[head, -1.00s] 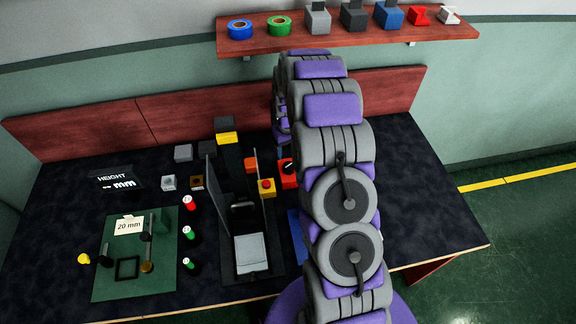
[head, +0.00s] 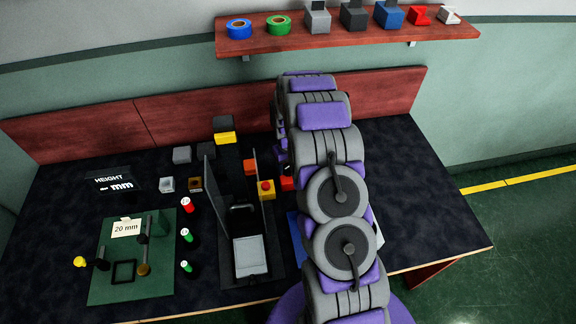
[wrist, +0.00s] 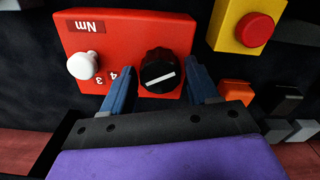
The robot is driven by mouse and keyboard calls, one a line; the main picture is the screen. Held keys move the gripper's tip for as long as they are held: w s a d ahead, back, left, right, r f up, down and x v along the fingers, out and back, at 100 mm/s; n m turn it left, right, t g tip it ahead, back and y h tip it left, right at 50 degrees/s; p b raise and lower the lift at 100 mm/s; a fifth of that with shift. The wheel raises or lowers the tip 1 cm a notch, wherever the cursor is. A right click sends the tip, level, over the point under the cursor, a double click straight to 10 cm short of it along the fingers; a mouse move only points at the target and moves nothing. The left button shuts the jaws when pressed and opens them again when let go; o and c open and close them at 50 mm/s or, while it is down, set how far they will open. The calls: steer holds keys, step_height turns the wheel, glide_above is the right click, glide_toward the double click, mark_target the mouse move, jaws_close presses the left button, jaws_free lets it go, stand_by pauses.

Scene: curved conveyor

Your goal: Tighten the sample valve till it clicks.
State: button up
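In the wrist view a red box (wrist: 92,40) carries an upside-down "Nm" label and printed digits. A round black knob (wrist: 157,70) with a white line stands on it, and a white knob (wrist: 83,65) sits to its left. I cannot tell from a label which one is the sample valve. My gripper (wrist: 160,80) has two blue fingers, spread apart, one on each side of the black knob, with visible gaps. It appears empty. In the head view the red box (head: 287,183) shows only partly beside my arm; my gripper is hidden there.
A yellow box with a red button (wrist: 240,22) stands close right of the red box; it also shows in the head view (head: 267,190). Upright dark panels (head: 212,195) stand to its left. A green mat (head: 115,285) lies at the table's left. A shelf (head: 350,35) hangs behind.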

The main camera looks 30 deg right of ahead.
mark_target(288, 166)
steer(key=c, duration=0.8)
steer(key=shift+r+m+p, duration=0.2)
steer(key=shift+m+p, duration=0.6)
steer(key=shift+p, duration=0.15)
steer(key=shift+c, duration=0.2)
steer(key=shift+f+m+p, duration=0.15)
steer(key=shift+m+p, duration=0.5)
steer(key=shift+m, duration=0.55)
steer(key=o, duration=1.1)
steer(key=shift+c, duration=0.2)
step_height(288, 166, up, 17)
steer(key=p, duration=0.2)
steer(key=shift+w, duration=0.1)
